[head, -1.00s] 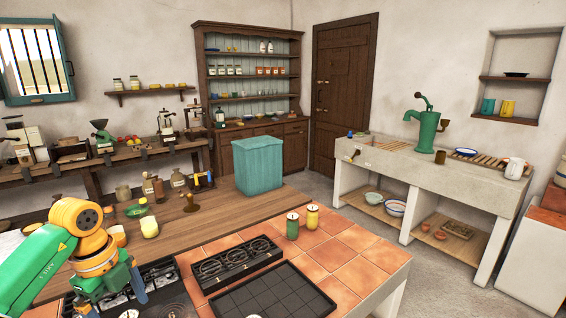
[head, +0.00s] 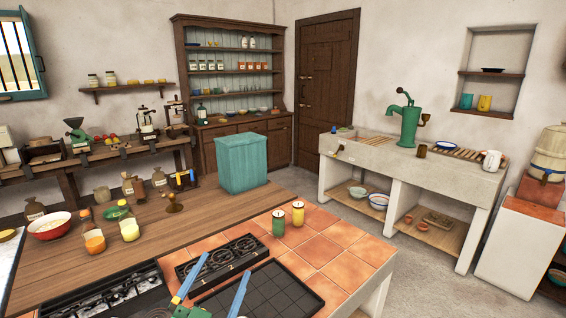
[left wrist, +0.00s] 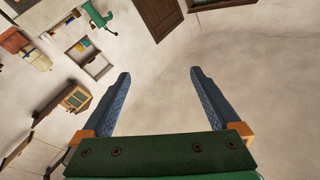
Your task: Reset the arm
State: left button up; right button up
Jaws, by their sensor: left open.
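My left gripper (head: 215,288) shows at the bottom of the head view, its two blue fingers spread apart over the black stove grates. In the left wrist view the same gripper (left wrist: 158,100) is open with nothing between its fingers, and the pale wall lies beyond. My right gripper is in neither view.
A wooden counter (head: 60,272) with a red bowl (head: 49,226), small jars and a teal bin (head: 242,163) lies ahead. Green and yellow canisters (head: 298,213) stand on the tiles beside the stove grate (head: 221,257). A stone sink with a green pump (head: 406,124) stands right.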

pick_arm(q)
jog(key=s+a+f+n+g+y, duration=0.3)
jog(key=s+f+g, duration=0.15)
jog(key=f, duration=0.45)
jog(key=s+a+f+n+g+y, duration=0.35)
jog(key=s+f, duration=0.25)
jog(key=f, duration=0.2)
jog(key=s+d+f+m+g+h, duration=0.1)
jog(key=s+f+g, duration=0.3)
jog(key=s, duration=0.3)
jog(key=s+f+g+h, duration=0.1)
jog(key=s+f+g, duration=0.25)
jog(key=s, duration=0.35)
jog(key=s+f+g+b, duration=0.1)
jog(key=s+f+b, duration=0.15)
jog(key=f, duration=0.95)
jog(key=s+f+g+b, duration=0.1)
jog(key=f+b, duration=0.2)
jog(key=f, duration=0.9)
jog(key=s+a+f+g+b, duration=0.1)
jog(key=s+a+f+b, duration=0.1)
jog(key=s+f, duration=0.9)
jog(key=shift+s+f+m+b, duration=0.3)
jog(key=shift+f+m+b, duration=0.1)
jog(key=shift+b, duration=0.15)
